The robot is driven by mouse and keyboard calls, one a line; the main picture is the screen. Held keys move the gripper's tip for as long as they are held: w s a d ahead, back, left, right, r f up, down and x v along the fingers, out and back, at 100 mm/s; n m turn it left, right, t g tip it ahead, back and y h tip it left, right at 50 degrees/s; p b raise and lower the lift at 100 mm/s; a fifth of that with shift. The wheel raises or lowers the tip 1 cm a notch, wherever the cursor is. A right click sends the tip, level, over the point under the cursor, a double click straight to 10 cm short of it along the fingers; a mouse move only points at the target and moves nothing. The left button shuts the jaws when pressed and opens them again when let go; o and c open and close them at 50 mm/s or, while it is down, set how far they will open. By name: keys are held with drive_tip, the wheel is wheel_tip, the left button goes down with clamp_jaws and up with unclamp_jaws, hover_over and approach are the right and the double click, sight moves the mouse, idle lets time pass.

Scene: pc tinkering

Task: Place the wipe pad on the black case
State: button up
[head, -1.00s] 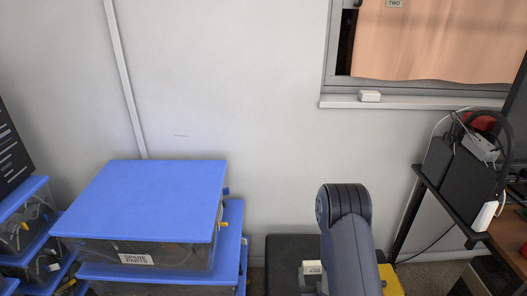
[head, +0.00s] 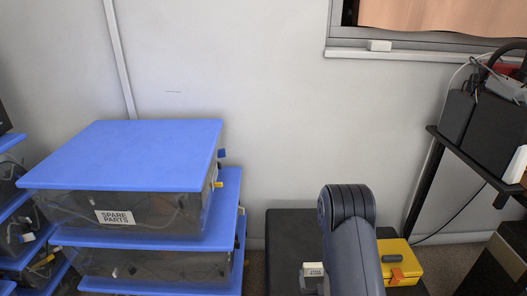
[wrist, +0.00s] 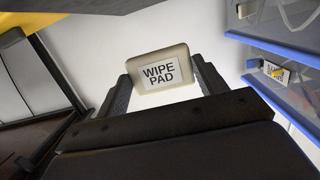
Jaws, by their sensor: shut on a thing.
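The wipe pad (wrist: 160,70) is a cream block with a white label reading "WIPE PAD". In the wrist view it is held between the two dark fingers of my gripper (wrist: 161,82), which is shut on it. In the head view the pad (head: 312,269) shows as a small pale piece left of my arm, partly hidden by it. A black flat-topped case (head: 287,232) stands low against the wall, behind and below the pad in the picture. My arm covers its middle. I cannot tell the height of the pad above it.
A yellow box (head: 403,259) with an orange latch appears to stand on the case's right side. Blue-lidded clear bins (head: 130,155) are stacked at left, one labelled "SPARE PARTS". A shelf (head: 465,160) with black equipment is at right. Bare case top shows left of my arm.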

sight(316, 268)
drive_tip(key=shift+r, duration=0.1)
drive_tip(key=r, duration=0.3)
drive_tip(key=w+r, duration=0.1)
drive_tip(key=r, duration=0.3)
drive_tip(key=w+r+p, duration=0.1)
drive_tip(key=r, duration=0.2)
drive_tip(key=shift+r, duration=0.4)
wheel_tip(316, 268, up, 22)
drive_tip(key=s+p, duration=0.2)
drive_tip(key=p, duration=3)
drive_tip(key=shift+f, duration=0.15)
